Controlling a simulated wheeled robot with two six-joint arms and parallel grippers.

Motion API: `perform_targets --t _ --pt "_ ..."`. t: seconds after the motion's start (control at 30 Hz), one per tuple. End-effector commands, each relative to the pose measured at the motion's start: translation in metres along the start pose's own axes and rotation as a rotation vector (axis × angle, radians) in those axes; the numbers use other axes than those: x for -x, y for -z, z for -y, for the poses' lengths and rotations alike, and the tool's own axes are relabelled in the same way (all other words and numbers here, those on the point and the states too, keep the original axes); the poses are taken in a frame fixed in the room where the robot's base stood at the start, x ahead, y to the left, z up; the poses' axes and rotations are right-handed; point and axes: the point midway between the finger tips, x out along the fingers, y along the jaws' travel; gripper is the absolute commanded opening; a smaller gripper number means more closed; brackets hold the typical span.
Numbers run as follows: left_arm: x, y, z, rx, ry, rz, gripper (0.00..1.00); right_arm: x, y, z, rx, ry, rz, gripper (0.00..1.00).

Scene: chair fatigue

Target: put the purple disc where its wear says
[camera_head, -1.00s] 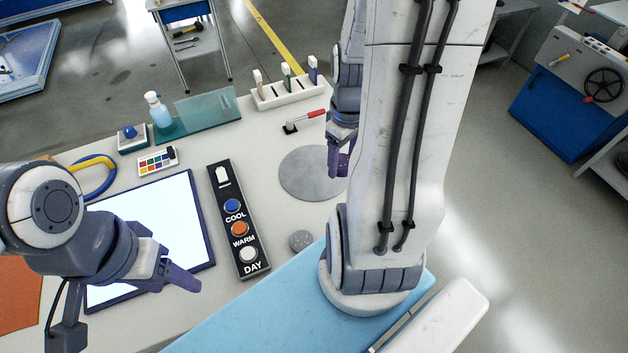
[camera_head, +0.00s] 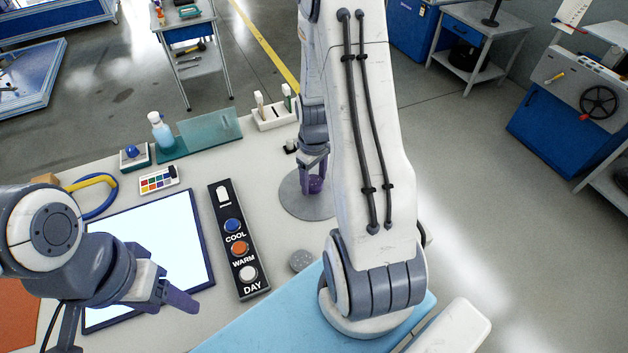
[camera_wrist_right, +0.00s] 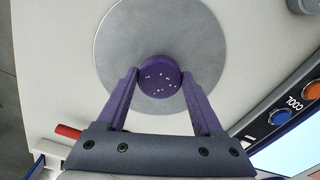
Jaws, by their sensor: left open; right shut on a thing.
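The purple disc (camera_wrist_right: 160,76) is a small round piece with several pale specks on its top, seen in the right wrist view. My right gripper (camera_wrist_right: 160,84) is shut on it, one finger on each side, over a round grey plate (camera_wrist_right: 205,40). Whether the disc touches the plate I cannot tell. In the head view my right gripper (camera_head: 314,184) is over the same plate (camera_head: 290,203), partly hidden behind my right arm. My left gripper (camera_head: 178,296) is open and empty near the lower right of the bright white panel (camera_head: 165,235).
A black control strip (camera_head: 226,212) has COOL, WARM and DAY buttons. A small grey disc (camera_head: 301,261) lies beside it. A white slotted holder (camera_head: 272,116), a glass sheet (camera_head: 210,130), a spray bottle (camera_head: 160,132) and a colour card (camera_head: 158,180) stand further back.

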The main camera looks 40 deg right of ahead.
Motion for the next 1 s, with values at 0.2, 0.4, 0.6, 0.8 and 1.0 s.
perform_targets --t 0.2,0.4,0.6,0.8,1.0 --pt "0.002 0.0 0.0 0.0 0.0 0.0 0.6 -0.015 0.0 0.0 0.0 -0.001 -0.001 0.01" --pt "0.002 0.0 0.0 0.0 0.0 0.0 0.6 -0.015 0.0 0.0 0.0 -0.001 -0.001 0.01" --pt "0.0 0.0 0.0 0.0 0.0 0.0 0.6 -0.018 0.0 0.0 0.0 -0.001 -0.001 0.98" --pt "0.0 0.0 0.0 0.0 0.0 0.0 0.6 -0.017 0.0 0.0 0.0 -0.001 -0.001 0.98" --pt "0.004 0.0 0.0 0.0 0.0 0.0 0.6 -0.011 0.0 -0.001 0.0 -0.001 -0.002 0.98"
